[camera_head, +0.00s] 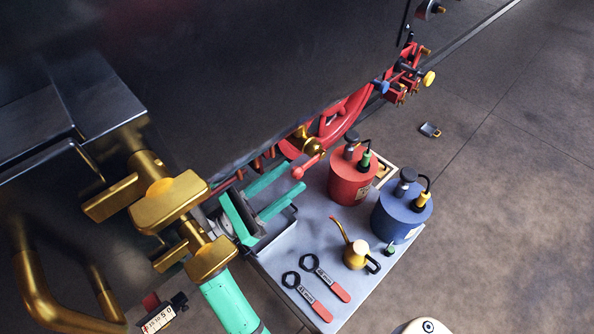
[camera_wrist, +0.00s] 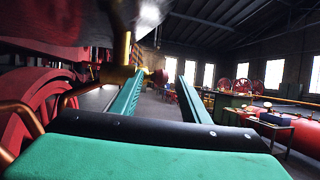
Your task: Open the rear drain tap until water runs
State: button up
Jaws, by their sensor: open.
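The drain tap is a brass fitting (camera_head: 304,142) under the dark engine side, with a red lever (camera_head: 309,163) that ends in a round knob. I cannot tell from its looks alone that it is the rear one. My gripper (camera_head: 294,176) has two teal fingers, open, and the lever's knob shows between their tips. In the wrist view, the reddish knob (camera_wrist: 159,76) shows in the gap between the open fingers (camera_wrist: 162,80), near the tips. Touch cannot be made out. A brass pipe (camera_wrist: 128,48) stands beside the left finger. No running water shows.
Below the tap, a grey-topped table (camera_head: 284,262) holds a red can (camera_head: 352,180), a blue can (camera_head: 398,222), a brass oil can (camera_head: 355,254) and two red-handled spanners (camera_head: 325,278). Red engine linkage (camera_head: 345,115) runs close behind the tap. Open floor (camera_head: 500,200) lies to the right.

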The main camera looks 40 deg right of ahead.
aim_at(296, 173)
jog(key=shift+x, duration=1.75)
grip_shut()
jog(key=shift+a, duration=0.1)
jog(key=shift+w, duration=0.1)
